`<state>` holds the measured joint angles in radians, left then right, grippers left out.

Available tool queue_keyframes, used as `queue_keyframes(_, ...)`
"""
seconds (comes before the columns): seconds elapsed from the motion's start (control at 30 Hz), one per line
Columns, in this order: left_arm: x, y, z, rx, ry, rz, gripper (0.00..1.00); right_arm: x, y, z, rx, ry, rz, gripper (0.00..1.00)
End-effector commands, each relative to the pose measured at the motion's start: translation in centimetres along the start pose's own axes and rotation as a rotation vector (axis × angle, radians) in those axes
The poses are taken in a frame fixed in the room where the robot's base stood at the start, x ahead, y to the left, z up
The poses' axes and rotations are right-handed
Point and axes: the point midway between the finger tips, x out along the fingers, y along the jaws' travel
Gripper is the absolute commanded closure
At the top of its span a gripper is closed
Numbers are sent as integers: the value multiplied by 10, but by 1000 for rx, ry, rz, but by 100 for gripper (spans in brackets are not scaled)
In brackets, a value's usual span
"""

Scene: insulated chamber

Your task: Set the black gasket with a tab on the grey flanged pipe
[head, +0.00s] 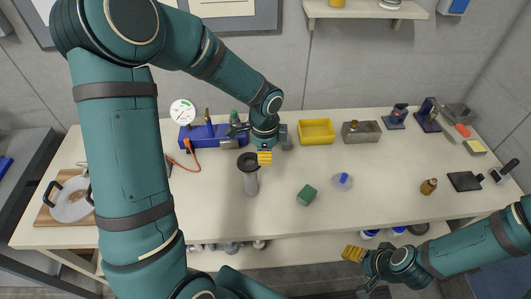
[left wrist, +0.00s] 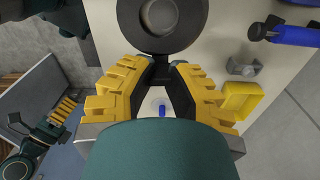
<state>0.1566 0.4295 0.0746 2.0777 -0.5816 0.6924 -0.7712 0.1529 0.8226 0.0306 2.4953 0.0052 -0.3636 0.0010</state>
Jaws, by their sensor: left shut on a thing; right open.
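The black gasket (left wrist: 128,20) is a flat ring, and its tab points toward my left gripper (left wrist: 160,76). My left gripper is shut on the tab. In the head view the gasket (head: 247,161) is at the top of the grey flanged pipe (head: 251,183), which stands upright on the table. In the left wrist view grey shows through the ring's hole, roughly centred. I cannot tell whether the gasket touches the flange or hovers just above it; the ring hides most of the flange. My right gripper (head: 353,254) is open and empty, off the table's front edge.
A green block (head: 307,195) and a clear disc with a blue knob (head: 343,181) lie right of the pipe. A blue device (head: 204,135) with a gauge, a yellow bin (head: 316,131) and a metal box (head: 361,131) stand behind. A brass fitting (head: 429,187) stands right. The front middle is clear.

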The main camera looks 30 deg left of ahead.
Motion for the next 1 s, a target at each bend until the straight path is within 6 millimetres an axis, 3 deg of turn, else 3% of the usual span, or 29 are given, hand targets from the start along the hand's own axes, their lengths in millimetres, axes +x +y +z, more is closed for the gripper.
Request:
queue_keyframes(0.2, 5, 0, 0, 0, 0, 0, 100, 3, 1, 0, 0, 0, 0, 34)
queue_keyframes(0.23, 5, 0, 0, 0, 0, 0, 79, 3, 1, 0, 0, 0, 0, 34)
queue_keyframes(0.3, 4, 0, 0, 0, 0, 0, 55, 3, 1, 0, 0, 0, 0, 34)
queue_keyframes(0.33, 4, 0, 0, 0, 0, 0, 53, 3, 1, 0, 0, 0, 0, 34)
queue_keyframes(0.73, -1, 0, 0, -1, 0, -1, 53, 3, 1, 0, 0, 0, 0, 34)
queue_keyframes(1.0, -45, -1, 0, -1, 1, -6, 53, 3, 1, 0, 0, 0, 0, 34)
